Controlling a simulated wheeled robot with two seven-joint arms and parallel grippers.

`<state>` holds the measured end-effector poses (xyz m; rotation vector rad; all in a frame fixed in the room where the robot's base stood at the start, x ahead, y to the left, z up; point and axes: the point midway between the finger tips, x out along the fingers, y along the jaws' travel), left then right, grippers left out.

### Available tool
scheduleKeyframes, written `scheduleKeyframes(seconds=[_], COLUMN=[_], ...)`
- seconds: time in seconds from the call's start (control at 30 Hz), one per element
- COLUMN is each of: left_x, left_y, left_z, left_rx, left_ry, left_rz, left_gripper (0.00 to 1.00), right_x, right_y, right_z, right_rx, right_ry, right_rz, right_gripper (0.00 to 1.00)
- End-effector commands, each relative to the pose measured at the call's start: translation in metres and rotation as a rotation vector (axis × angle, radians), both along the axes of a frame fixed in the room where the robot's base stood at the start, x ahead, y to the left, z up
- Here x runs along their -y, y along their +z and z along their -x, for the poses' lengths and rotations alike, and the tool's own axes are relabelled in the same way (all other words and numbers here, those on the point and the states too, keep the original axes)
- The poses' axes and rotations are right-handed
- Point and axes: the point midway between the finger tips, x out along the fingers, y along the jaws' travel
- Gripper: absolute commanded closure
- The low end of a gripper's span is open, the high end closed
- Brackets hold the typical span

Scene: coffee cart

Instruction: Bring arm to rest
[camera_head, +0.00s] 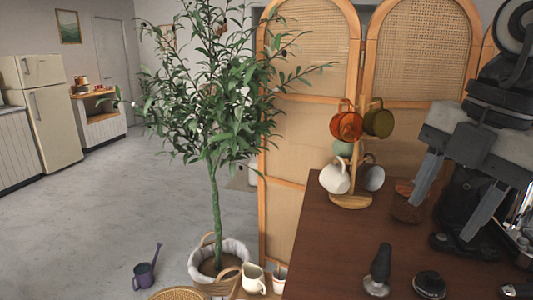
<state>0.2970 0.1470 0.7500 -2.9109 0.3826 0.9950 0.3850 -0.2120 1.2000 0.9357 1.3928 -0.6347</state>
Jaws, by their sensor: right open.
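My right gripper (442,221) hangs above the right part of the dark brown cart top (345,250) in the head view. Its two grey fingers point down and to the left, spread apart, with nothing seen between them. Behind the fingers is a dark machine (465,205), largely hidden by my gripper and arm. I cannot tell whether the fingers touch anything. My left gripper is not in view.
A wooden mug stand (350,200) holds several mugs, including an orange one (345,126). A tamper-like tool (380,265) and a round black item (428,284) lie near the front. A cane screen (310,130) stands behind; a potted tree (215,200) is left. Open floor lies further left.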

Motion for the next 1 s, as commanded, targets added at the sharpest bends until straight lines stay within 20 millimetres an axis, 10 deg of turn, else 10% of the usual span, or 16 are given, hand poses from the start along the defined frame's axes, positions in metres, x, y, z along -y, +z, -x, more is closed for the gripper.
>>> scheduleKeyframes(seconds=[0.43, 0.67, 0.83, 1.0], left_x=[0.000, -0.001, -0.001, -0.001], left_y=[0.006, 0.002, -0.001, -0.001], left_z=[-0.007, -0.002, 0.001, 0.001], left_rx=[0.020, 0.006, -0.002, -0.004], left_ry=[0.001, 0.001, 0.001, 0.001], left_rz=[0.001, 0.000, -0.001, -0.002], left_gripper=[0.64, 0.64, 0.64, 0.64], right_x=[-0.001, 0.056, 0.113, 0.135], right_y=[-0.030, -0.061, -0.131, -0.235], right_z=[-0.044, -0.080, -0.076, -0.032], right_rx=[0.305, 0.708, 0.899, 0.850], right_ry=[-0.054, -0.473, -0.970, -1.484], right_rz=[-0.746, -1.145, -1.158, -0.945], right_gripper=[0.48, 0.48, 0.48, 0.48])
